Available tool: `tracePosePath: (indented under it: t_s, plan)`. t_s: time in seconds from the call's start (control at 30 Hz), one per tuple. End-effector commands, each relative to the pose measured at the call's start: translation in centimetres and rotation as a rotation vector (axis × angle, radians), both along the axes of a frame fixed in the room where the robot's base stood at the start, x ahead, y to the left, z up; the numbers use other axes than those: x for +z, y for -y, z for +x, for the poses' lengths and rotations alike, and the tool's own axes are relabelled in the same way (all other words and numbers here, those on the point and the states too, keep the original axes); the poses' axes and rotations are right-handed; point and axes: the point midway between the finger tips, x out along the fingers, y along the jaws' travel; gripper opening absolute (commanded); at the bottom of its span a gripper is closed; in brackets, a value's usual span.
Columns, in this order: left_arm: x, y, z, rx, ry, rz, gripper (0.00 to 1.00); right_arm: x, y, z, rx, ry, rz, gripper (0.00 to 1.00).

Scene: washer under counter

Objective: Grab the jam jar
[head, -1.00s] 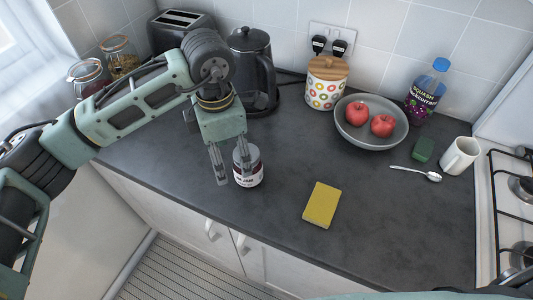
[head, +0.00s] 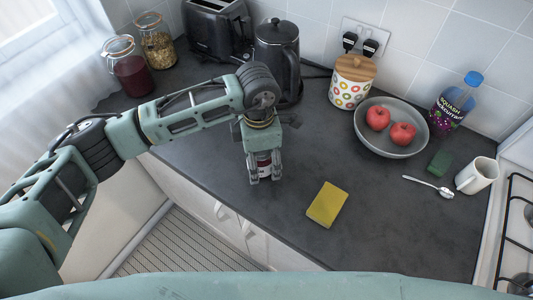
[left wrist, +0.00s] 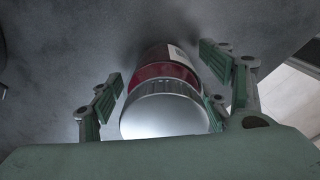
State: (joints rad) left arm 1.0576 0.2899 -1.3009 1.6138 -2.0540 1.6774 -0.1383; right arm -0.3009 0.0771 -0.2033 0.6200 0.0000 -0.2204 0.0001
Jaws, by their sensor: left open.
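The jam jar (head: 264,164) stands on the dark counter near its front edge, mostly hidden by my left gripper in the head view. In the left wrist view the jar shows its silver lid (left wrist: 163,113), red contents and part of a pale label. My left gripper (head: 265,178) points down over the jar, with its fingers on either side. In the left wrist view the left gripper (left wrist: 160,85) is open. The right finger is very close to the jar; the left finger has a clear gap. My right gripper is not in view.
A black kettle (head: 277,62) stands close behind the gripper. A yellow sponge (head: 327,204) lies to the right on clear counter. A grey bowl (head: 370,145) with red apples, a spotted canister (head: 350,82) and a mug (head: 476,175) stand farther right.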

Motion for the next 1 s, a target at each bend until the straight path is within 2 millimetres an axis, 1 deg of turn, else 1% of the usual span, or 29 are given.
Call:
tracePosePath:
  t_s: [0.23,0.9,0.97,1.0]
  plan:
    - [-0.19,0.03,0.04,0.000,0.001,-0.001,0.70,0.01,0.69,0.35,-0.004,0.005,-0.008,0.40]
    - [-0.12,0.03,0.07,0.000,0.002,-0.001,0.11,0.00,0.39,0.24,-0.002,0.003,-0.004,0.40]
    - [-0.12,0.02,0.08,0.000,0.002,-0.001,0.06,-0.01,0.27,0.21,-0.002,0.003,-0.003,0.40]
    - [-0.01,0.07,0.13,0.000,0.004,-0.002,0.05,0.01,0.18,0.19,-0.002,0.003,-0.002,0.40]
